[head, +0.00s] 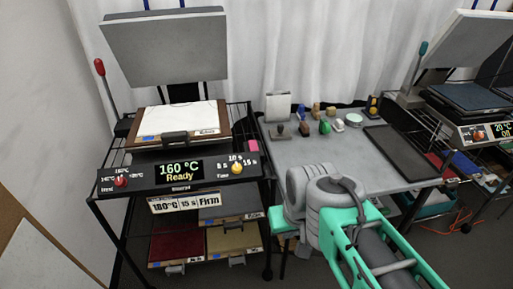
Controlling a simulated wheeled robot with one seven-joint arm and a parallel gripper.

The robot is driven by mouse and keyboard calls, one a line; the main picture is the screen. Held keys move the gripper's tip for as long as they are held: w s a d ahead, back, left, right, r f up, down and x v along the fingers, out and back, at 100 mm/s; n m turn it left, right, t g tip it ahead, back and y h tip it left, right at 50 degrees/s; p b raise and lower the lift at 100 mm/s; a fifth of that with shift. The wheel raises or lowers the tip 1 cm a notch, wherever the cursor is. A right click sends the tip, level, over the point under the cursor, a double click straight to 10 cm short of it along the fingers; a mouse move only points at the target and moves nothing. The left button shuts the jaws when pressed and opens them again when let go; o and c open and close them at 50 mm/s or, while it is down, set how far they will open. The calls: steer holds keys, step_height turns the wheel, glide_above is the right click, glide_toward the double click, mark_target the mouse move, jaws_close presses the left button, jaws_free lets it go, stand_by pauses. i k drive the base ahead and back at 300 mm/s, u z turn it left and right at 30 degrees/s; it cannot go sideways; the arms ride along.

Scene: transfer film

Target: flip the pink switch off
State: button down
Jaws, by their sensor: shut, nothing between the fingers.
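A small pink block, which looks like the pink switch (252,146), sits at the right end of the left heat press, just beside its control panel (180,171). It is too small to tell which way it is set. The panel display reads 160 °C Ready. My grey and teal arm reaches in from the lower right, and its grey joint lies right of and below the pink block, apart from it in the picture. I cannot make out my gripper's fingers; they are out of sight.
The left press has a raised grey upper plate (165,48) and a red-knobbed lever (100,68). A grey table (390,172) with several small stamps stands to its right. A second press (487,130) stands at far right. Trays fill the rack below.

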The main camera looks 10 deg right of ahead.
mark_target(252, 144)
steer(key=u, duration=1.05)
steer(key=i, duration=0.75)
steer(key=z, duration=0.5)
